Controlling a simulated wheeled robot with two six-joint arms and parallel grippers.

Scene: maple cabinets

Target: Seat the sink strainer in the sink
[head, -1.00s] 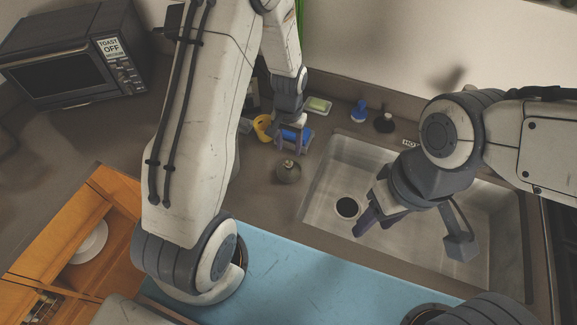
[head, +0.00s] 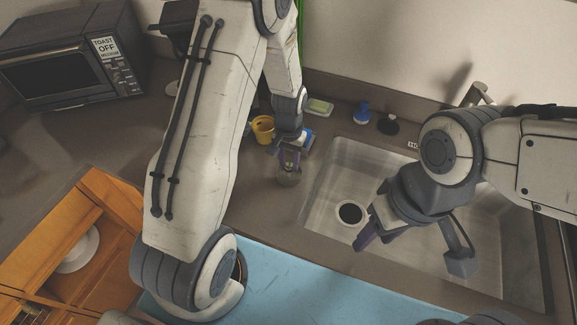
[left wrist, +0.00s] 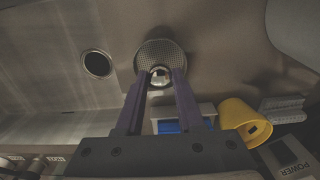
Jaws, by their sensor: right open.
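The sink strainer (head: 289,179), a round dark mesh disc with a knob, lies on the brown counter left of the sink. My left gripper (head: 289,164) hangs directly over it. In the left wrist view the strainer (left wrist: 160,52) lies at the fingertips. Its shiny knob shows between the two purple fingers (left wrist: 161,74), which look apart; I see no clear grip. The steel sink (head: 330,190) has a round dark drain (head: 351,214); the drain also shows in the left wrist view (left wrist: 97,64). My right gripper (head: 370,238) is open and empty over the sink's front part.
Behind the strainer stand a yellow cup (head: 263,129), a blue sponge-like item (head: 307,136) and a soap dish (head: 320,106). A blue bottle (head: 362,112) and dark round item (head: 388,125) stand behind the sink. The faucet (head: 478,94) is partly hidden by my right arm.

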